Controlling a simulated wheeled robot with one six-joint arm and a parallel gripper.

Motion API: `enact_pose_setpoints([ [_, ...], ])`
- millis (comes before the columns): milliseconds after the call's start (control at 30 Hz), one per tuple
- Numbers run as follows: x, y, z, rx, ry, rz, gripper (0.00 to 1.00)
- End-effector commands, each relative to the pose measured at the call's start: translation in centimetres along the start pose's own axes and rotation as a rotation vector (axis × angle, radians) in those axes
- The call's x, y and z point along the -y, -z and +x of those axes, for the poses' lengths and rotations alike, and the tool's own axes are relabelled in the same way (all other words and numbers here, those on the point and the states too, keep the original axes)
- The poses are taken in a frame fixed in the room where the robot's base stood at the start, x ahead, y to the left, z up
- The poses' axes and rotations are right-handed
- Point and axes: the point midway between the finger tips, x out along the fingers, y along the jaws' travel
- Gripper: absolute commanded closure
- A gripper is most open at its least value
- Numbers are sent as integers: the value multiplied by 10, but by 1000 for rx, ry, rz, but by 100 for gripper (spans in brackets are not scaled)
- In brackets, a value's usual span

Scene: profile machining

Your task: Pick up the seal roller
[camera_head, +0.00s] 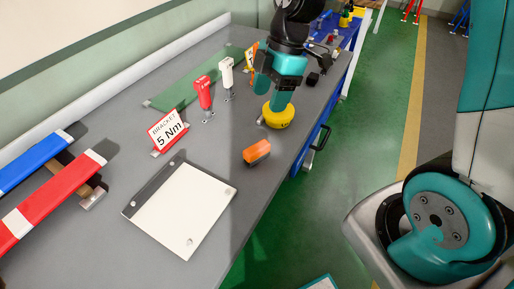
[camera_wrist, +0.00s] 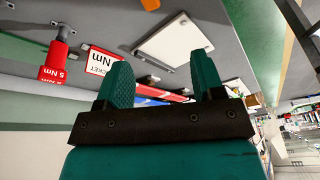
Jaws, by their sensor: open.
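My gripper (camera_head: 272,90) is over the right part of the workbench, just above a round yellow item (camera_head: 278,117) in the head view. In the wrist view my gripper (camera_wrist: 161,66) has its two teal fingers spread with nothing between them. I cannot make out for sure which thing is the seal roller. An orange block (camera_head: 257,151) lies on the bench nearer than the yellow item, and part of it shows at the top of the wrist view (camera_wrist: 150,4).
A white clipboard (camera_head: 186,210), a 5 Nm sign (camera_head: 168,131), a red tool (camera_head: 204,93) and a white tool (camera_head: 227,72) are on the grey bench. Red (camera_head: 45,207) and blue (camera_head: 36,163) bars lie at left. The green floor (camera_head: 345,150) right of the bench is open.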

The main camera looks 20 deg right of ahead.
Motion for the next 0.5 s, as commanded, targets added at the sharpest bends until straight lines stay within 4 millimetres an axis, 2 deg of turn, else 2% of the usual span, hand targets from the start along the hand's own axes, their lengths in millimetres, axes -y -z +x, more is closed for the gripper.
enact_pose_setpoints([
  [100, -14, -18, 8, 2, 12, -114, 38],
  [267, -19, -25, 20, 3, 17, -170, 38],
  [500, -17, -25, 70, 3, 22, -172, 38],
])
